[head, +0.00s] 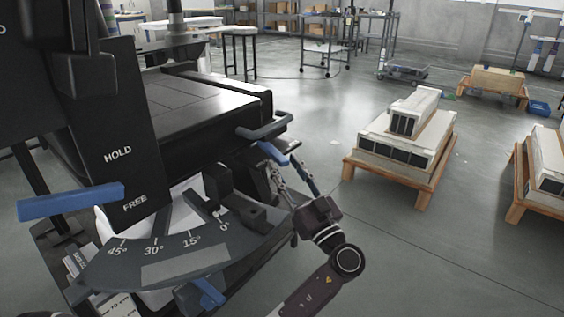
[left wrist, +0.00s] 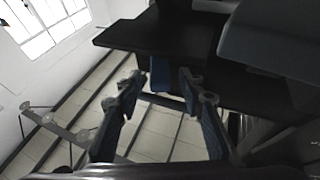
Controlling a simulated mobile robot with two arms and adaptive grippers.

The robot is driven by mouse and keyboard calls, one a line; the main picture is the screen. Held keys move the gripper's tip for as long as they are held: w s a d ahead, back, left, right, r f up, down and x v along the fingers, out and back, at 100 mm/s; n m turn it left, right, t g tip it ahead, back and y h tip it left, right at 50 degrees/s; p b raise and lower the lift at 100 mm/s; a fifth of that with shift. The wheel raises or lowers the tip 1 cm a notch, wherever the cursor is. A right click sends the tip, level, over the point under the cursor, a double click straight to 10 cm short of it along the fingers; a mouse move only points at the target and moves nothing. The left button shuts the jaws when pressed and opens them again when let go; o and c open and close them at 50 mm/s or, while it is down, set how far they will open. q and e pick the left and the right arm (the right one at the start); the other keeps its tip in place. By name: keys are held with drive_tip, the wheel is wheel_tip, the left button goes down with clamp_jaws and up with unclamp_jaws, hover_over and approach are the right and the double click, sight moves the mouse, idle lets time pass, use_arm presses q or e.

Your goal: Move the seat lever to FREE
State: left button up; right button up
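A dark plate (head: 122,150) bears the words HOLD above and FREE below. A blue lever bar (head: 70,202) reaches the plate's left side, nearly level with FREE. A second, short blue piece (head: 273,152) is under the black handle by the seat. I cannot tell from the frames which of the two is the seat lever. My left gripper (head: 284,162) is open by the short blue piece. In the left wrist view, my left gripper (left wrist: 162,84) has its fingers apart, with a blue piece (left wrist: 160,72) showing beyond and between the tips. Contact cannot be told. My right gripper is out of view.
A curved angle scale (head: 190,245) marked 0° to 45° sits in front of the black padded seat (head: 200,100). Black handle (head: 265,130) overhangs the gripper. Pallets with pale boxed loads (head: 405,140) stand to the right, with open floor (head: 440,250) around them.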

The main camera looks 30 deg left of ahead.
sight(272, 152)
use_arm(q)
drive_tip(key=shift+x, duration=1.15)
drive_tip(key=shift+c, duration=0.2)
clamp_jaws()
